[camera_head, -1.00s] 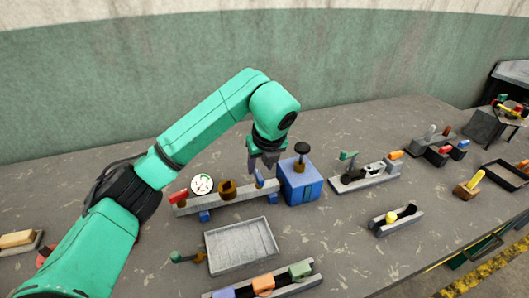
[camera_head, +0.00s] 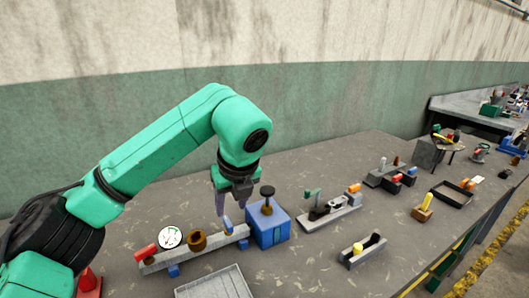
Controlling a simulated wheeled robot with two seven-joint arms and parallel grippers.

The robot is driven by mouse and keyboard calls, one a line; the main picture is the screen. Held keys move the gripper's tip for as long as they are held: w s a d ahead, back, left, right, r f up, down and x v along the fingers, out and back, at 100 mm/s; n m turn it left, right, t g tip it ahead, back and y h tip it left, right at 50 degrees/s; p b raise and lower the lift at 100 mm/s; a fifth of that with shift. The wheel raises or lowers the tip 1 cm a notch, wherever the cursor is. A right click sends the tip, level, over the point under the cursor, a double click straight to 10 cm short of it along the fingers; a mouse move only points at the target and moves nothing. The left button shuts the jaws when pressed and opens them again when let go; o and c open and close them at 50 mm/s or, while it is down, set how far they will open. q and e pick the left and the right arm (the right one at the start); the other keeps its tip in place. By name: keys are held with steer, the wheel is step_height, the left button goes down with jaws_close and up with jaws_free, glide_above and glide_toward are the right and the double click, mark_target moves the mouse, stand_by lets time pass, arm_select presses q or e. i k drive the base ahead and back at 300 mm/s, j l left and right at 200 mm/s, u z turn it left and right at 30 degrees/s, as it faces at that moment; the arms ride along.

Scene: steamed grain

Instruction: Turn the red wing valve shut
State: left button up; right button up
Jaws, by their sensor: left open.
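A grey pipe bar (camera_head: 205,253) on blue feet lies on the bench, left of the picture's middle. A red handle (camera_head: 146,251), which looks like the red wing valve, sits at its left end. A white round gauge (camera_head: 170,237), a brass-brown fitting (camera_head: 197,241) and a blue wing handle (camera_head: 228,226) follow to the right. My left gripper (camera_head: 231,208) points down with its fingers apart and empty. It is over the right part of the bar, close above the blue handle in the picture and well right of the red one. My right gripper is not in view.
A blue box (camera_head: 269,234) with a dark knob stands at the bar's right end. A grey tray (camera_head: 215,284) lies in front. A grey fixture (camera_head: 330,213) and a channel with a yellow piece (camera_head: 358,248) are further right.

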mark_target(144, 253)
steer(key=k+l, duration=0.15)
steer(key=k, duration=0.3)
steer(key=k+l, duration=0.1)
steer(key=k, duration=0.3)
steer(key=k+l, duration=0.15)
steer(key=k, duration=0.3)
